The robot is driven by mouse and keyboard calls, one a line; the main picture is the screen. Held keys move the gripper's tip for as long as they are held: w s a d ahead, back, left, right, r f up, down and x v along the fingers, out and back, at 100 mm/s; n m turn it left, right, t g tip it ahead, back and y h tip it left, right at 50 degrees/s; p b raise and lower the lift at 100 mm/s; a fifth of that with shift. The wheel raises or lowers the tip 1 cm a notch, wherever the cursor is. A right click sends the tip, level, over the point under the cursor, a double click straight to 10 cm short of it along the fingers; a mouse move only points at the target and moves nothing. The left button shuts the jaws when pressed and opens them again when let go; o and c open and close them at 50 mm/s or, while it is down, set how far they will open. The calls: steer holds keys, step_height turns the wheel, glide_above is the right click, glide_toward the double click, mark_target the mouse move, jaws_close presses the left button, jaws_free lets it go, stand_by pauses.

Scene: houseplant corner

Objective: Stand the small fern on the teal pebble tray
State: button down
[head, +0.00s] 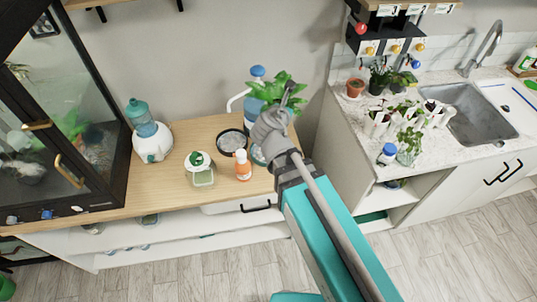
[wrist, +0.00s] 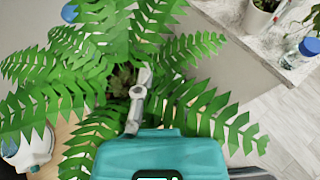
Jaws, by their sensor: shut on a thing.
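The small fern (head: 284,90) is in my gripper (head: 288,94), held above the back right of the wooden counter. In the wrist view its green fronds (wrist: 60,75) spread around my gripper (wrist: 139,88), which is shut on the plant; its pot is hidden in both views. A round pebble tray with a teal rim (head: 258,155) lies on the counter, below and left of the fern in the head view. My gripper and arm partly cover it.
A dark-rimmed round pebble tray (head: 231,143) and an orange bottle (head: 242,166) stand close to the teal tray. A blue-capped container (head: 257,72) is behind the fern.

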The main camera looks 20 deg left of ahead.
steer(key=w+a+f+b, duration=0.3)
steer(key=w+f+b, duration=0.1)
steer(key=f+b, duration=0.6)
steer(key=w+a+f+b, duration=0.4)
steer(key=w+f+b, duration=0.1)
steer(key=f+b, duration=0.5)
steer(key=shift+w+a+f+b, duration=0.2)
steer(key=shift+f+b, duration=0.1)
steer(key=shift+f, duration=0.55)
steer(key=shift+f, duration=0.1)
step_height(320, 180, down, 6)
steer(key=b, duration=0.6)
steer(key=shift+f, duration=0.15)
steer(key=shift+f+b, duration=1.75)
steer(key=shift+b, duration=0.25)
steer(key=shift+f, duration=0.2)
steer(key=c, duration=0.7)
jaws_free()
steer(key=shift+r, duration=0.1)
steer(key=shift+c, duration=0.2)
